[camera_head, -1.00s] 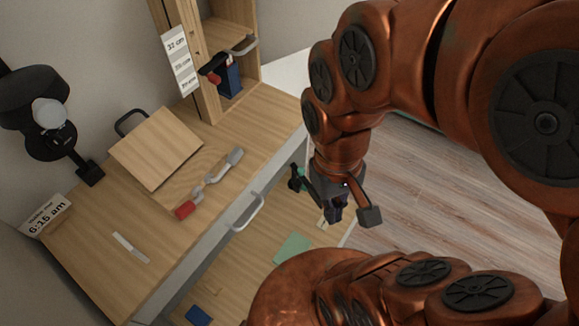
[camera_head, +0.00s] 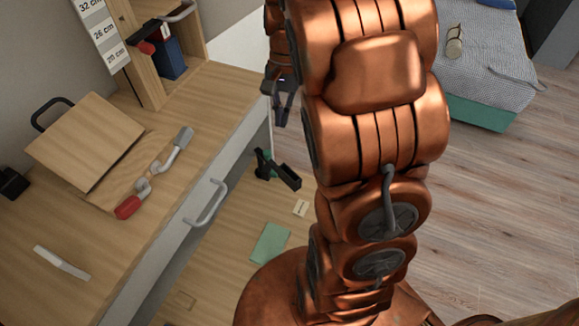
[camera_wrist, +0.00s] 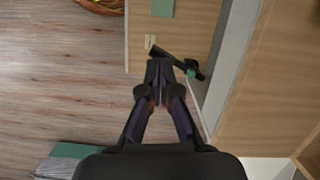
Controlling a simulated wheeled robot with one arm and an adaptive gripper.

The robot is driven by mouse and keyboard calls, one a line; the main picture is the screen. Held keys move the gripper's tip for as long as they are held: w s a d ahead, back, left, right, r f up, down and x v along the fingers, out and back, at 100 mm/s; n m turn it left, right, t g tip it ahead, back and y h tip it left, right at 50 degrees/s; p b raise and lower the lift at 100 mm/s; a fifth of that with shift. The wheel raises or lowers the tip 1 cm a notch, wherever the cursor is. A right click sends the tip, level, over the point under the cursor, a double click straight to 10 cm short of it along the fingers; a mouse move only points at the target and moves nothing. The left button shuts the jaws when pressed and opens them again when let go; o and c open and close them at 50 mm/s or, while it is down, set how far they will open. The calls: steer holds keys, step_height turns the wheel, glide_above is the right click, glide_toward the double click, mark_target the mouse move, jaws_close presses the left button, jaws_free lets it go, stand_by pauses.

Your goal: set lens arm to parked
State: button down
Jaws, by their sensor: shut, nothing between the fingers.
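I cannot tell for sure which part is the lens arm. A grey bent arm (camera_head: 170,157) with a red grip (camera_head: 128,206) lies across the wooden desk, in front of a tilted wooden board (camera_head: 85,140). Another dark lever with a red end (camera_head: 146,47) shows at the shelf unit. My gripper (camera_head: 281,118) is beyond the desk's right edge, clear of both and partly hidden by my arm.
A grey drawer handle (camera_head: 207,203) juts from the desk front. A black item (camera_head: 277,170) and a green sheet (camera_head: 270,243) lie below the desk. A bed (camera_head: 485,65) stands at the back right. Open floor (camera_head: 480,220) lies to the right.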

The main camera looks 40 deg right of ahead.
mark_target(276, 164)
steer(key=w+d+f+m+t+y+b, duration=0.1)
steer(key=w+d+f+m+b, duration=0.2)
steer(key=w+d+f+b, duration=0.65)
steer(key=d+f+m+y+b, duration=0.15)
steer(key=d+f+m, duration=0.4)
steer(key=f, duration=0.85)
steer(key=a+f+n+b, duration=0.2)
steer(key=a+f+b, duration=0.1)
steer(key=a+f, duration=0.3)
steer(key=shift+s+a+f, duration=0.15)
steer(key=shift+s+f, duration=0.05)
steer(key=shift+f, duration=1.2)
steer(key=shift+r, duration=0.1)
